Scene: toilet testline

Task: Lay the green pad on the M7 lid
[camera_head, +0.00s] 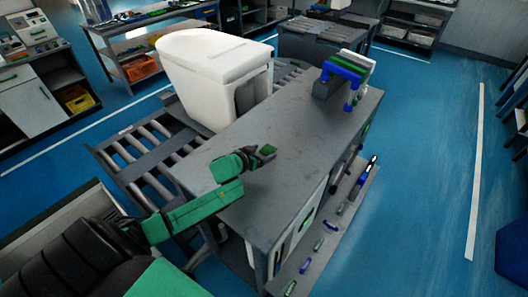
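My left gripper (257,156) is over the grey workbench, at the end of my green arm. A small dark green piece, which looks like the green pad (268,150), is at its fingertips, and the gripper appears shut on it. The white toilet (240,98) stands behind the bench on a roller conveyor, with its pale lid (205,45) down. The lid's top looks bare, and no M7 marking is readable. The gripper and pad are apart from the lid, in front of it and to its right in the picture. My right gripper is out of view.
The grey workbench (300,175) is mostly clear. A rack with blue, green and white bars (345,72) stands at its far end. Several small tools lie on a lower shelf (315,262). The roller conveyor (130,148) runs along the left.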

